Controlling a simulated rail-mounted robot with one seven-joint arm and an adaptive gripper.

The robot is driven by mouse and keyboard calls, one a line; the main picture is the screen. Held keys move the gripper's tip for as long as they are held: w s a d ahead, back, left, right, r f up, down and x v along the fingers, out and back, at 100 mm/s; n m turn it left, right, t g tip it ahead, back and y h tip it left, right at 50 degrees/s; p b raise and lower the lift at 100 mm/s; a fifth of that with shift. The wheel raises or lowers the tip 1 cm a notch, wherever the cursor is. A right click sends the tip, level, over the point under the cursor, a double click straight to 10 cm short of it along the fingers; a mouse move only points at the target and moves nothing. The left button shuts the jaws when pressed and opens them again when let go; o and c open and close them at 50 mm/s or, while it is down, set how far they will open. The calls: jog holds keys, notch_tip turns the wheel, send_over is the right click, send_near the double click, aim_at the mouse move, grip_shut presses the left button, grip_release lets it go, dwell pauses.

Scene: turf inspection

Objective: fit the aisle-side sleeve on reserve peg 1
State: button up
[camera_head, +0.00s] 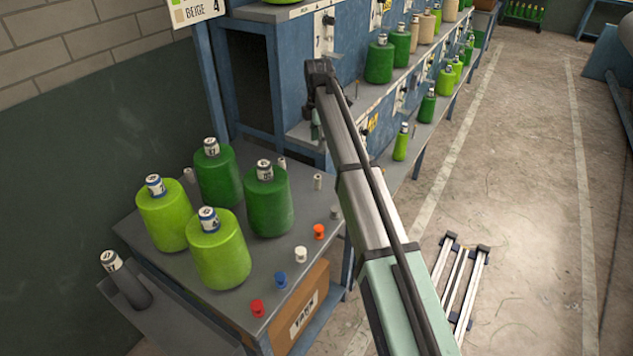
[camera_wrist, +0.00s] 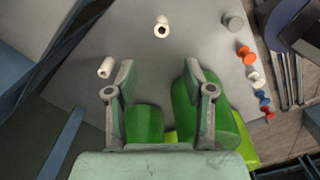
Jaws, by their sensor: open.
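Two pale, hollow sleeves stand on the grey table. The aisle-side sleeve (camera_head: 317,182) also shows in the wrist view (camera_wrist: 162,27), its open top facing the camera. The other sleeve (camera_head: 281,163) is farther from the aisle and shows in the wrist view (camera_wrist: 106,67). My gripper (camera_wrist: 160,76) is open, with nothing between its fingers, above the table. In the wrist view the aisle-side sleeve lies beyond the fingertips, and the other is beside the left finger. In the head view my arm hides part of the rack. I cannot tell which peg is reserve peg 1.
Several green yarn cones (camera_head: 267,200) stand on the table (camera_head: 180,270). Small orange (camera_head: 319,231), white (camera_head: 300,254), blue (camera_head: 281,280) and red (camera_head: 257,307) pieces line its aisle edge. The blue rack (camera_head: 255,70) with more cones stands behind. The aisle floor (camera_head: 520,200) is mostly clear.

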aim_at(318, 179)
notch_tip(318, 179, down, 11)
jog(key=shift+f+p, duration=0.1)
jog(key=shift+p, duration=1.05)
jog(key=shift+s+a+f+p, duration=0.1)
jog(key=shift+f+p, duration=0.8)
jog(key=shift+f, duration=1.65)
jog(key=c, duration=1)
